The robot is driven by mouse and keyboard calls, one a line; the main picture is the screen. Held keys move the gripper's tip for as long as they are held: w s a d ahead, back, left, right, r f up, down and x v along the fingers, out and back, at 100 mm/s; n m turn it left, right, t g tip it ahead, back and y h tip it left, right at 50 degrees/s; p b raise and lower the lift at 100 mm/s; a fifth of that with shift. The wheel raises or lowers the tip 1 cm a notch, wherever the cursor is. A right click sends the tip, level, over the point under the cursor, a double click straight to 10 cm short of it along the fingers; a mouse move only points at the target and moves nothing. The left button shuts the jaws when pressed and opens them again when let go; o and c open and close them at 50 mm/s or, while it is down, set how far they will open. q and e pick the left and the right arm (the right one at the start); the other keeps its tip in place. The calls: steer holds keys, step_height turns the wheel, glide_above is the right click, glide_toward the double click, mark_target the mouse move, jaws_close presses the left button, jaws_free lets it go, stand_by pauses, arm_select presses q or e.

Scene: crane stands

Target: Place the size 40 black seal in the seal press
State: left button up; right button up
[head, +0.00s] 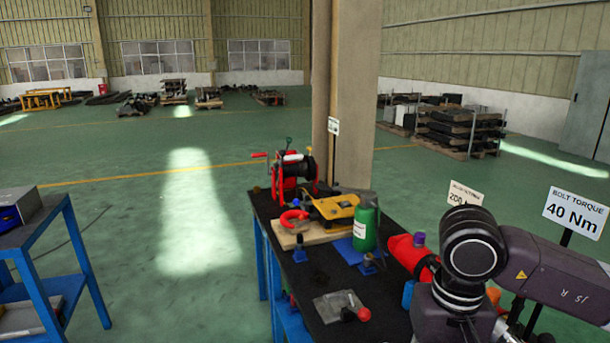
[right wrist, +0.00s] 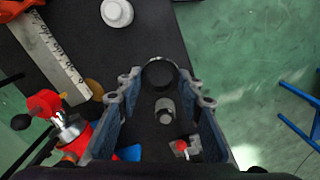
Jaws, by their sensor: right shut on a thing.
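My right gripper (right wrist: 159,80) is shut on a black ring-shaped seal (right wrist: 160,61), which sits between the fingertips above the dark tabletop. No size mark on the seal is legible. A red device with a metal shaft and a black knob (right wrist: 45,104) is at the left of the right wrist view; I cannot tell whether it is the seal press. A grey cylindrical part (right wrist: 165,110) shows below the seal, between the fingers. In the head view my right arm hides the near right part of the bench. My left gripper is out of view.
Open floor (right wrist: 240,60) is right.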

steer(key=s+f+n, duration=0.1)
steer(key=s+f, duration=0.3)
steer(key=f, duration=0.1)
steer(key=shift+s+a, duration=0.15)
steer(key=shift+s, duration=0.25)
steer(key=shift+f, duration=0.1)
